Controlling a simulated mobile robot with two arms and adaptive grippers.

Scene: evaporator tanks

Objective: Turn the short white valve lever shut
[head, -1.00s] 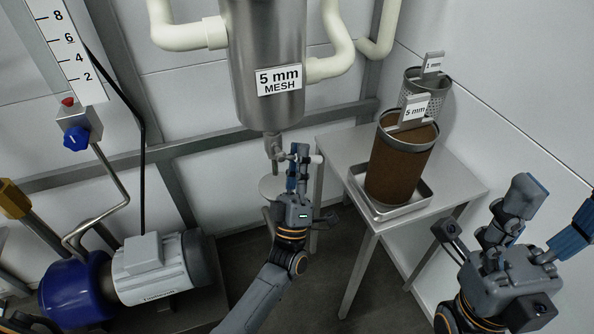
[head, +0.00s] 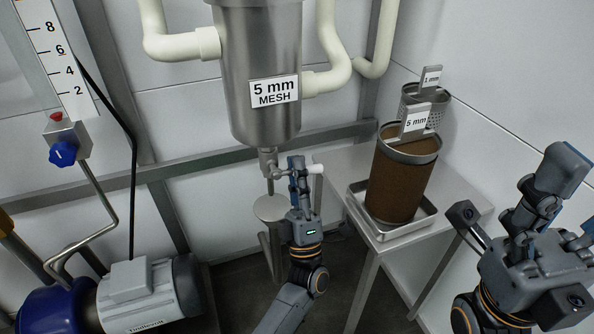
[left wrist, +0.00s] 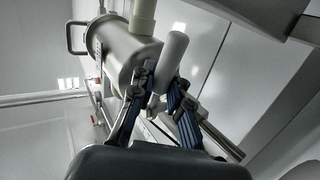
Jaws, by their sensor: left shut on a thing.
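The short white valve lever (head: 315,168) sticks out to the right from the valve (head: 268,163) under the steel tank. My left gripper (head: 298,172) is at the lever, with its fingers around it just short of the white end. In the left wrist view the white grip of the lever (left wrist: 173,55) rises between the fingers (left wrist: 161,92), and the fingers hide its lower part. My right gripper (head: 568,200) is at the right edge of the head view, with its fingers apart and nothing seen between them.
The steel tank (head: 262,50) with white pipes hangs above the valve. A round-topped stand (head: 270,208) is below the spout. A table (head: 455,195) at right holds a tray (head: 420,221) with a brown-filled 5 mm basket (head: 398,180). A pump motor (head: 150,295) is at lower left.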

